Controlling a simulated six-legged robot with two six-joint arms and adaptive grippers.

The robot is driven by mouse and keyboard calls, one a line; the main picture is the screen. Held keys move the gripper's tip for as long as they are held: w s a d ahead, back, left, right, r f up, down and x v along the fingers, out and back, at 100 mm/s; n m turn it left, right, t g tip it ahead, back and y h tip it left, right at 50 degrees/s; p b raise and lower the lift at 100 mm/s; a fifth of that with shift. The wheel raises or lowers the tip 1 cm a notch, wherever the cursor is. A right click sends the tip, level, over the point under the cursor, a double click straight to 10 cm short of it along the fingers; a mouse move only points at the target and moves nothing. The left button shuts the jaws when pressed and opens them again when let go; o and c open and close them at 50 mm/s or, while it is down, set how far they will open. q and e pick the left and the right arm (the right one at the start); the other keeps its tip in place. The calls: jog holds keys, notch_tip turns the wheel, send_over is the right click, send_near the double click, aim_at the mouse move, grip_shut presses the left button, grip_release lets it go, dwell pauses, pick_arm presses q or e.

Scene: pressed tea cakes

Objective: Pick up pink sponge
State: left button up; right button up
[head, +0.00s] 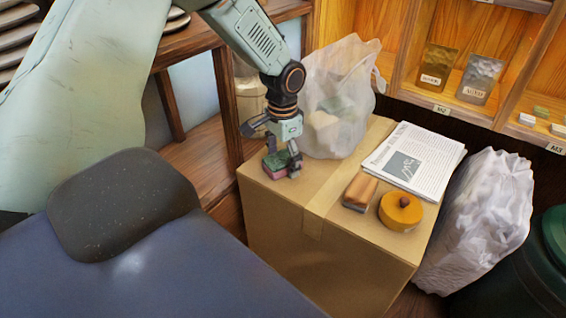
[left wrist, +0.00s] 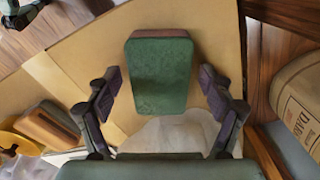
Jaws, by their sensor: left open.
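The pink sponge (head: 272,172) has a green layer on top. It lies near the left edge of the cardboard box top, and the fingers partly hide it in the head view. My left gripper (head: 281,162) points down over it, open. In the left wrist view the sponge (left wrist: 160,72) shows its green face between the two spread fingers (left wrist: 161,85), with a gap on each side.
A white bag (head: 485,220) stands to the right. Wooden shelves (head: 400,95) are behind.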

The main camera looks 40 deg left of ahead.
aim_at(283, 158)
pick_arm(q)
jog(key=shift+r, duration=0.1)
jog(key=shift+c, duration=0.2)
jog(key=shift+c, duration=0.8)
jog(key=c, duration=0.7)
jog(key=shift+o, duration=0.2)
notch_tip(283, 158, up, 10)
jog(key=p, duration=0.4)
